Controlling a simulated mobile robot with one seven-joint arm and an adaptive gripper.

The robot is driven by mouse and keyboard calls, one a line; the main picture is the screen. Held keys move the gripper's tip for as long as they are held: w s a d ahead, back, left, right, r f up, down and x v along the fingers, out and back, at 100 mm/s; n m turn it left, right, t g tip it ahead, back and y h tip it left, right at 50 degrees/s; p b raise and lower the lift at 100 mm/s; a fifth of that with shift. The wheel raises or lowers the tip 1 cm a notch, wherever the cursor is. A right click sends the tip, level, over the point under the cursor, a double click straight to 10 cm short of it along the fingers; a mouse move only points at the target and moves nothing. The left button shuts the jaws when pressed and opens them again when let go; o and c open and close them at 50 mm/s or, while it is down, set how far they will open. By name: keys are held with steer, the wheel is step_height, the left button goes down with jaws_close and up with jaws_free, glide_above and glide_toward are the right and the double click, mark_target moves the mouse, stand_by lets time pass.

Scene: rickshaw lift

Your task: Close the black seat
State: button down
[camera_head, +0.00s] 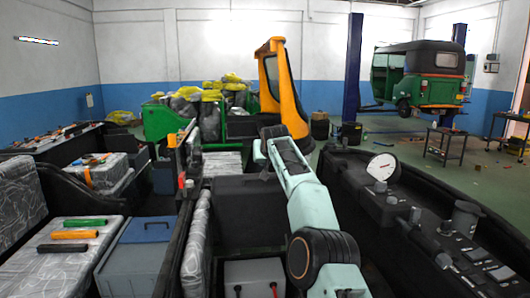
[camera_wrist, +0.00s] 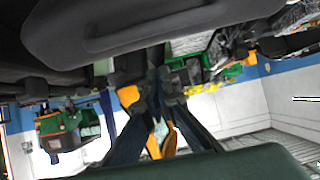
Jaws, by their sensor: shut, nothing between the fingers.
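A black padded panel, which looks like the seat (camera_wrist: 140,28), fills the top of the wrist view. A dark box-like panel (camera_head: 240,205) left of my arm in the head view may be the same seat; its tilt is hard to judge. My gripper (camera_wrist: 158,82) is shut and empty, its dark fingers close together in the middle of the wrist view. The fingertips look near the panel's edge; I cannot tell if they touch. In the head view my forearm hides most of the gripper.
A black console with a dial (camera_head: 382,167) runs along the right. An orange upright frame (camera_head: 288,95) stands just beyond my arm. Grey cases (camera_head: 62,255) and a blue-lidded box (camera_head: 135,255) crowd the left.

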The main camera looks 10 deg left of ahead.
steer(key=shift+f+b, duration=0.45)
steer(key=shift+b, duration=0.65)
steer(key=s+b, duration=0.1)
steer(key=b, duration=0.2)
steer(key=s+f+b, duration=0.1)
steer(key=b, duration=0.2)
steer(key=shift+d+f+b, duration=0.25)
steer(key=shift+d+b, duration=0.05)
steer(key=shift+d, duration=0.05)
steer(key=shift+s+f+b, duration=0.1)
steer(key=shift+s+b, duration=0.3)
steer(key=shift+b, duration=0.35)
steer(key=shift+s, duration=0.1)
